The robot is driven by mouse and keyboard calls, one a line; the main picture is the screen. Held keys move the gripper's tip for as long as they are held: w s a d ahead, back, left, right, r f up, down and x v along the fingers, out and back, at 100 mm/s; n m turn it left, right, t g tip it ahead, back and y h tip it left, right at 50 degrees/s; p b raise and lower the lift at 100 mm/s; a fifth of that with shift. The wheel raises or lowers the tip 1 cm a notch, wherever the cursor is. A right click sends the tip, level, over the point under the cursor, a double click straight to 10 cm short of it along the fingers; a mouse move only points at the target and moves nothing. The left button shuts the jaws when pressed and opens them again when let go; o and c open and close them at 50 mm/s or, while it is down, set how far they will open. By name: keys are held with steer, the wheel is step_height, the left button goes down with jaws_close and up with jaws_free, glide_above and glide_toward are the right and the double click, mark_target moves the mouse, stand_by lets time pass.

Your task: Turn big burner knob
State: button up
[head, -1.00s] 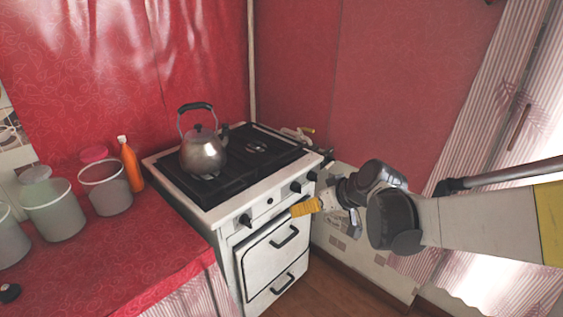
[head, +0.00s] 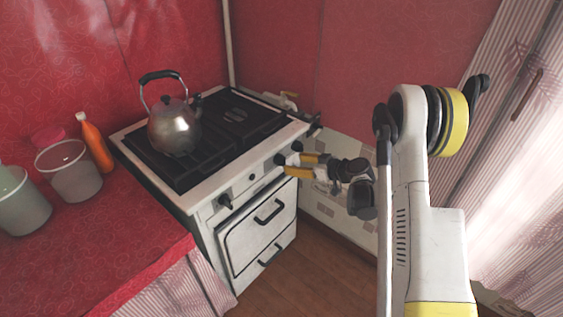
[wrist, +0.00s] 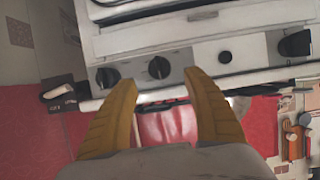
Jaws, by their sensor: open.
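The white stove (head: 195,203) has black knobs along its front panel. One knob (head: 225,201) is at the left, and two are near the right end: an inner knob (head: 279,159) and an outer knob (head: 296,146). No visible marking tells which serves the big burner. My gripper (head: 288,164) is open, its yellow fingers pointing at the right-hand pair. In the wrist view, upside down, the inner knob (wrist: 159,67) appears just beyond and between the fingertips (wrist: 160,77). The outer knob (wrist: 107,77) is left of them. I cannot tell whether the fingers touch a knob.
A metal kettle (head: 174,128) stands on the stove top. The oven door handle (head: 269,211) sticks out below the knobs. An orange bottle (head: 96,145) and translucent buckets (head: 70,175) stand on the red counter (head: 100,255). Floor (head: 315,262) is clear before the stove.

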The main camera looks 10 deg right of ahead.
mark_target(282, 165)
steer(key=b+x, duration=0.2)
steer(key=x, duration=0.5)
steer(key=shift+w+a+f, duration=0.1)
steer(key=shift+w+f, duration=0.05)
steer(key=shift+w, duration=0.05)
steer(key=c, duration=1.2)
